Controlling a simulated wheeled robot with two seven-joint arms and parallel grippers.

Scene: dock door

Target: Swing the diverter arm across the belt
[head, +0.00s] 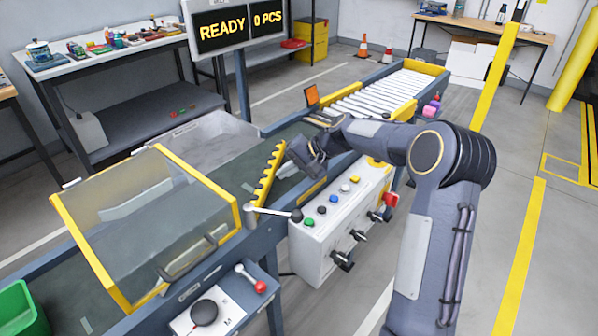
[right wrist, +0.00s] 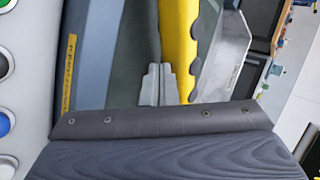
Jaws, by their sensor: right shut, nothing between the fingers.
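The diverter arm (head: 268,172) is a yellow bar with a scalloped edge. It slants over the dark belt (head: 218,166) from a pivot at the near rail, where a lever with a black knob (head: 296,215) sticks out. In the right wrist view the yellow bar (right wrist: 179,45) runs up the middle. My right gripper (head: 290,152) is over the belt, just right of the bar in the head view. Its fingers (right wrist: 157,72) are shut and empty, close beside the bar; I cannot tell whether they touch it. My left gripper is not in view.
A clear yellow-framed hood (head: 150,225) covers the belt at left. A control box (head: 335,225) with coloured buttons stands on the near side, under my right arm. White rollers (head: 385,98) continue behind. A sign (head: 235,22) reads READY, 0 PCS.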

